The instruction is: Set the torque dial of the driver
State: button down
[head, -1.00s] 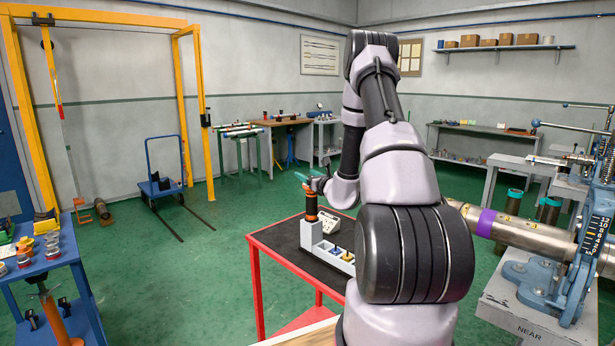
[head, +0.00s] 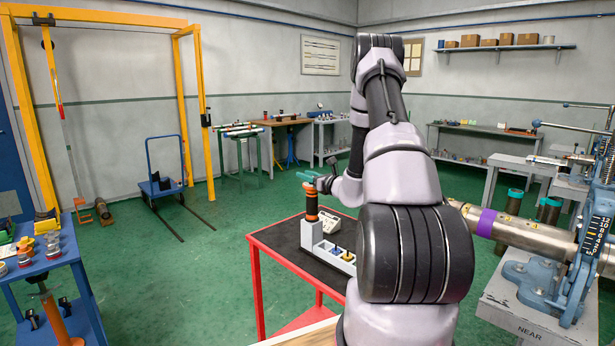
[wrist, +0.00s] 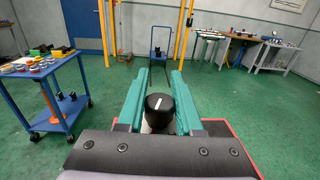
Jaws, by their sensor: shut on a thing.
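The driver (head: 312,206), with an orange band and dark parts, stands upright in a grey holder (head: 318,235) on the red-framed table. Its dial (wrist: 160,104) shows in the wrist view as a black round cap with a white mark line pointing nearly straight away from me. My gripper (head: 308,178) is at the top of the driver, its teal fingers level. In the wrist view my gripper (wrist: 161,85) has one finger on each side of the dial and is shut on it. The dial's scale is not readable.
The red-framed table (head: 283,258) has a dark top; a small white device (head: 329,221) sits behind the holder. A blue cart (wrist: 48,95) with small parts stands at left. A pipe (head: 525,236) in a blue vise is at right.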

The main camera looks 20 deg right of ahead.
jog(key=n+g+y, duration=0.1)
jog(key=y, duration=0.1)
jog(key=n+g+y, duration=0.1)
jog(key=n+y, duration=0.1)
jog(key=a+n+g+y, duration=0.1)
jog(key=n+g+y, duration=0.1)
jog(key=y, duration=0.1)
jog(key=shift+s, duration=0.3)
jog(key=shift+s+a+n+g+y, duration=0.15)
jog(key=shift+n+g+y, duration=0.6)
jog(key=shift+g, duration=0.2)
jog(key=shift+s+a+n+g+y, duration=0.15)
jog(key=shift+s+n+g+y, duration=0.05)
jog(key=shift+n+g+y, duration=0.55)
jog(key=shift+s+a+n+g+y, duration=0.15)
jog(key=shift+n+g+y, duration=0.55)
jog(key=shift+g, duration=0.4)
jog(key=c, duration=0.6)
grip_release()
jog(key=shift+o, duration=0.2)
jog(key=v, duration=1)
jog(key=shift+s+d, duration=0.15)
jog(key=shift+d, duration=0.2)
